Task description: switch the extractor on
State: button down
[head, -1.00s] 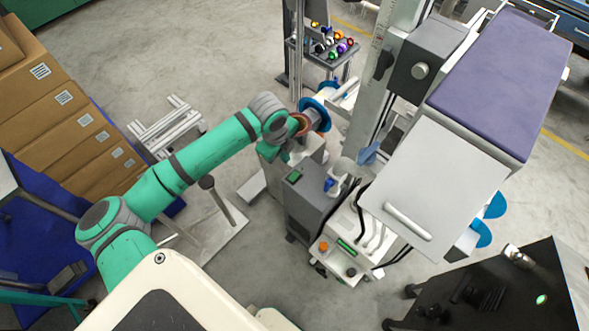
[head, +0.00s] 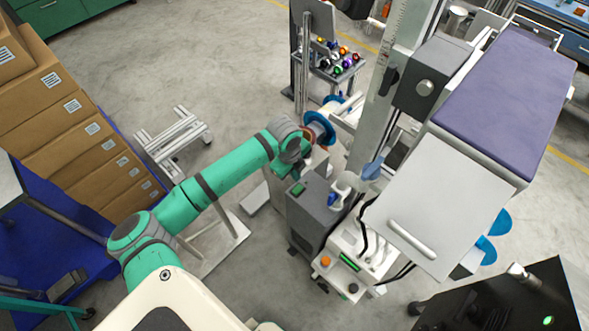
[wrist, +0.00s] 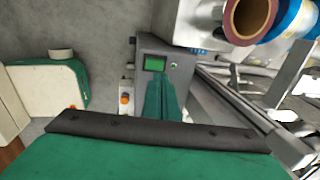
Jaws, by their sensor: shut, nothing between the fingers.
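A dark grey box unit (head: 312,215) with a small green screen stands on the floor below and right of my wrist in the head view; it looks like the extractor. In the wrist view its grey face (wrist: 148,46) shows the lit green screen (wrist: 155,63) and a small round button (wrist: 173,65) to the right. My gripper (wrist: 162,80) is shut and empty, its green fingers in front of this face, just below the screen. I cannot tell whether they touch it. In the head view my wrist hides the fingers.
A white machine (head: 350,262) with an orange button and dark cables stands beside the grey unit. A blue-flanged reel (head: 319,128) is close to my wrist. A tall metal column (head: 372,125) rises behind. Cartons (head: 60,130) stand at left; open floor (head: 190,60) lies at the back.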

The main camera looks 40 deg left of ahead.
aim_at(299, 187)
jog(key=f, duration=0.5)
jog(key=w+f, duration=0.1)
jog(key=f, duration=0.1)
jog(key=shift+w+f, duration=0.1)
jog(key=shift+f, duration=0.15)
